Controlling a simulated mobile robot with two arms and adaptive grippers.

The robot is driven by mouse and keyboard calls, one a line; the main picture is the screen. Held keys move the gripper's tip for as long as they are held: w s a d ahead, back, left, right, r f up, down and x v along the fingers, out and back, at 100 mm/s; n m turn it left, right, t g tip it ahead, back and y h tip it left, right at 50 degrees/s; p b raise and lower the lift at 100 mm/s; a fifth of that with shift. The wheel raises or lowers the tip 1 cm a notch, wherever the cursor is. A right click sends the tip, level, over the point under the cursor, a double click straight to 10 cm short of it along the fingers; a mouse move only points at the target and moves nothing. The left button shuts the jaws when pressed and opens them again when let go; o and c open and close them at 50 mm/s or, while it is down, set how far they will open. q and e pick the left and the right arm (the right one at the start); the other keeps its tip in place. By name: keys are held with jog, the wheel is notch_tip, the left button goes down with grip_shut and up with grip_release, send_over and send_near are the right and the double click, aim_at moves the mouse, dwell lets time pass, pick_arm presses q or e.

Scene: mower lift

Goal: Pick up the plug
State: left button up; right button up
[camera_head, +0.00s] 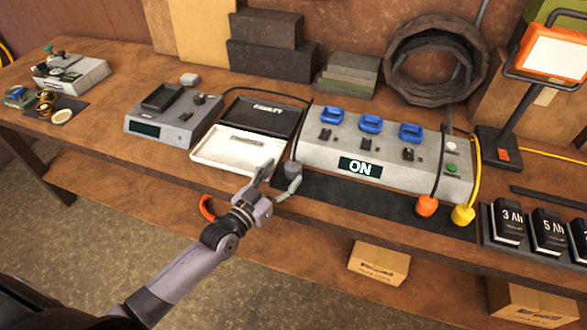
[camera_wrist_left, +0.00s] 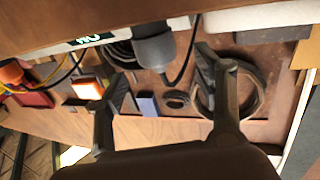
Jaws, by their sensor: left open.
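A dark grey plug (camera_head: 292,171) with a black cable is at the front left corner of the grey power box, beside the white tray. My left gripper (camera_head: 281,176) is open, with its fingers reaching toward this plug at the bench's front edge. In the left wrist view the grey plug (camera_wrist_left: 153,50) shows large, ahead of and between the spread fingers (camera_wrist_left: 168,88). No contact is visible, and nothing is held. An orange plug (camera_head: 427,206) and a yellow plug (camera_head: 463,215) hang at the box's right front. My right gripper is not seen.
The grey power box (camera_head: 320,151) shows "ON" and has blue clips on top. A white tray (camera_head: 212,151) lies left of my gripper, with a black tray (camera_head: 280,122) behind it. Batteries (camera_head: 548,231) and a lamp (camera_head: 550,55) stand at the right. A carton (camera_head: 379,262) is below.

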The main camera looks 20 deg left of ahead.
aim_at(288, 170)
pick_arm(q)
jog(key=p+x, duration=0.1)
jog(key=x, duration=0.4)
jog(key=shift+d+f, duration=0.1)
jog(key=shift+f, duration=0.05)
jog(key=shift+s, duration=0.1)
jog(key=shift+c, duration=0.2)
jog(key=c, duration=1.2)
jog(key=shift+c, duration=0.3)
